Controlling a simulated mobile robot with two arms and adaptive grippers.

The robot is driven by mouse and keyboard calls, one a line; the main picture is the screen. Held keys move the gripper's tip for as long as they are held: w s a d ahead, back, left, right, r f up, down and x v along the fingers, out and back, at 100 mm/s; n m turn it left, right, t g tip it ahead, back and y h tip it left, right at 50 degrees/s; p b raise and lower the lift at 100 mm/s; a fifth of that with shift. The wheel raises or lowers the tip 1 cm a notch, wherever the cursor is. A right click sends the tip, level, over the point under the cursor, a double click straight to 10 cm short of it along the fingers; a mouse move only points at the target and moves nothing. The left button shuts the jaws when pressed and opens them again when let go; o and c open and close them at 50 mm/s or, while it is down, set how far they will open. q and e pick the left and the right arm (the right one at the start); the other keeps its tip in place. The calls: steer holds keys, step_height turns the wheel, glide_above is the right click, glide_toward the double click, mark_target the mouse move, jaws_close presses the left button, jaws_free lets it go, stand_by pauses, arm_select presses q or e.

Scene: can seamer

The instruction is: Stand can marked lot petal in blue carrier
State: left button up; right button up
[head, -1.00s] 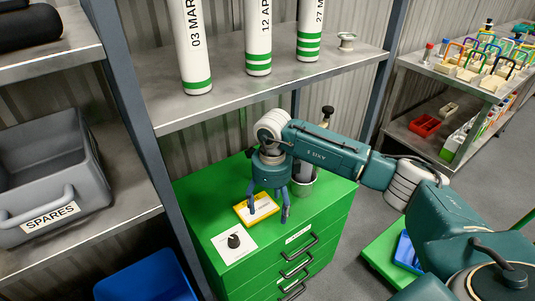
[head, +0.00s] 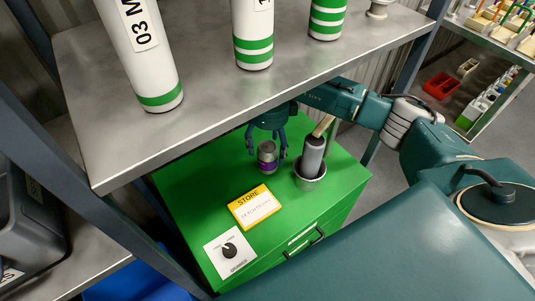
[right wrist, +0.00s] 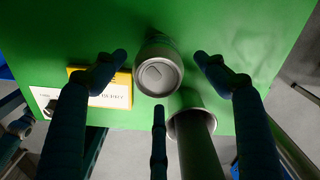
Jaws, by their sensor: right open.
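A small grey can (head: 267,157) with a purple band stands upright on the green cabinet top (head: 195,185), behind the yellow STORE card. Its lot mark is not readable. My right gripper (head: 267,147) is open above it, with fingers on either side. In the right wrist view the can's grey lid (right wrist: 158,75) lies between the spread fingertips (right wrist: 160,60), with a gap on both sides. I cannot identify the blue carrier for sure; a blue object (head: 130,283) shows low at the left. My left gripper is not in view.
A metal cup (head: 310,181) holding a dark grey handled tool (head: 313,155) stands close right of the can. The STORE card (head: 254,207) and a dial plate (head: 230,252) lie in front.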

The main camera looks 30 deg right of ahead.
step_height(320, 180, down, 4)
steer(key=shift+w+a+p, duration=0.1)
steer(key=shift+a+p, duration=0.05)
steer(key=shift+p, duration=0.3)
steer(key=shift+w+f, duration=0.1)
steer(key=shift+f, duration=0.25)
steer(key=c, duration=1.7)
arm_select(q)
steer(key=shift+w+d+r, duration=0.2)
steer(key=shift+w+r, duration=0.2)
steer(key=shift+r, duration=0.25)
arm_select(e)
steer(key=shift+c, duration=0.2)
